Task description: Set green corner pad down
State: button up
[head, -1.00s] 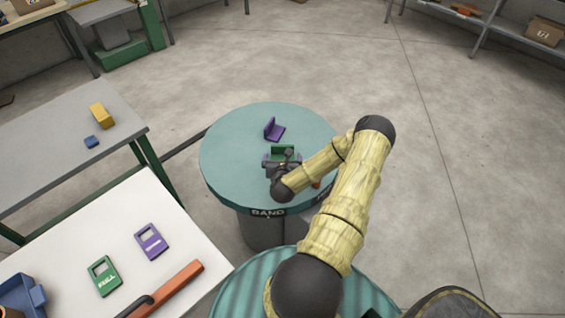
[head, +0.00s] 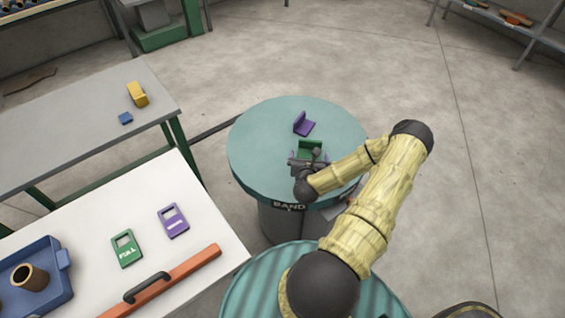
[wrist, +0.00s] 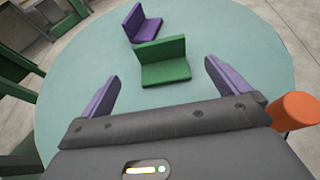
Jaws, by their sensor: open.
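The green corner pad (wrist: 164,66) stands on the round teal table (head: 248,150), one flap flat and one upright. It also shows in the head view (head: 310,149), partly hidden by my gripper. In the wrist view my gripper (wrist: 162,84) is open, its two purple fingers wide apart on the near side of the pad. The pad lies beyond and between the fingertips, with teal surface showing between, so it appears free of them. A purple corner pad (wrist: 143,24) stands just behind the green one on the same table, also in the head view (head: 303,124).
An orange cylinder (wrist: 294,111) is at the right in the wrist view. The white table (head: 205,205) at the left holds green (head: 126,248) and purple (head: 173,220) cards, an orange bar (head: 185,278) and a blue tray (head: 62,258). The teal table's left side is clear.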

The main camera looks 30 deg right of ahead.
jog(key=w+a+r+n+g+y, duration=0.15)
jog(key=a+r+n+y, duration=0.25)
jog(key=a+n, duration=0.6)
jog(key=w+a+r+n+y, duration=0.35)
jog(key=a+n, duration=0.35)
jog(key=n, duration=0.6)
jog(key=s+a+r+n+g, duration=0.3)
jog(key=s+a+r+n, duration=0.3)
jog(key=s+r+n, duration=0.2)
jog(key=s+a+r+n+g+y, duration=0.1)
jog(key=s+a+r+n+g, duration=0.2)
jog(key=n, duration=1)
jog(key=s+a+r, duration=0.3)
jog(key=s+r, duration=0.2)
jog(key=s, duration=0.1)
jog(key=shift+a+r, duration=0.25)
jog(key=shift+r, duration=0.1)
jog(key=shift+c, duration=0.4)
